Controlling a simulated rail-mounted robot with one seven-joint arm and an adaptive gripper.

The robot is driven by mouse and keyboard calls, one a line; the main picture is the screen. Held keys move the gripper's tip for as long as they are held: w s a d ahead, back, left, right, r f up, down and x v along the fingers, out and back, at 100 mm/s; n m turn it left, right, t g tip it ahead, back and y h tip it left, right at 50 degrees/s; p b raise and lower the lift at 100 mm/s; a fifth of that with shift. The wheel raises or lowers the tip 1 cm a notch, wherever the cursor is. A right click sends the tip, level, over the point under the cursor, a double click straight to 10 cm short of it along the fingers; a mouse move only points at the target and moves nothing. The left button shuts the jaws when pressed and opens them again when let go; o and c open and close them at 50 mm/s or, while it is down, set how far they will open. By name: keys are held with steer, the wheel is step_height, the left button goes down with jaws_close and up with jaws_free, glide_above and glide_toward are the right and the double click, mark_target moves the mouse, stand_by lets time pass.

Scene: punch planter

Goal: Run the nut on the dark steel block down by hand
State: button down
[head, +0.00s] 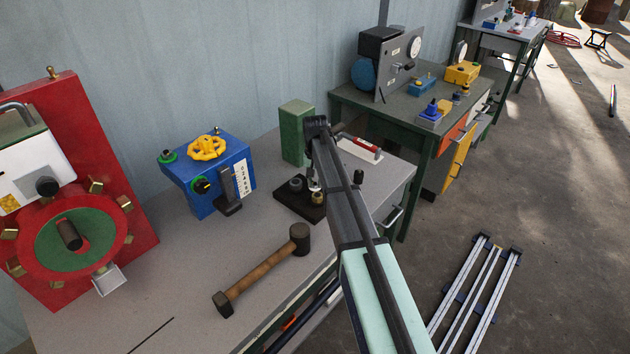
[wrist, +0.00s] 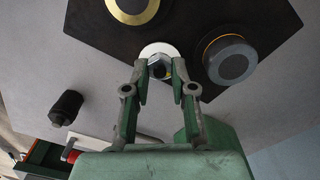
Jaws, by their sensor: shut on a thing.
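The dark steel block (head: 285,207) lies flat on the grey bench, partly hidden behind my arm. In the wrist view the block (wrist: 105,40) fills the upper middle. My gripper (wrist: 161,78) has its two fingertips on either side of the small bright nut (wrist: 158,66) and is shut on it. A pale round washer or collar shows around the nut at the block's near edge. How far the nut sits along its thread cannot be told. In the head view my gripper (head: 314,184) points down over the block, mostly covered by my arm.
On the block are a dark grey round post (wrist: 230,62) close beside my right finger and a brass-rimmed post (wrist: 133,6). A green block (head: 296,132) stands behind, a hammer (head: 262,268) lies in front, and a blue box (head: 210,175) stands left. A small black knob (head: 358,177) stands right.

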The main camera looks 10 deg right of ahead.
steer(key=c, duration=1)
jaws_free()
steer(key=shift+o, duration=0.2)
step_height(320, 180, up, 12)
steer(key=shift+r, duration=0.15)
step_height(320, 180, up, 12)
glide_above(315, 183)
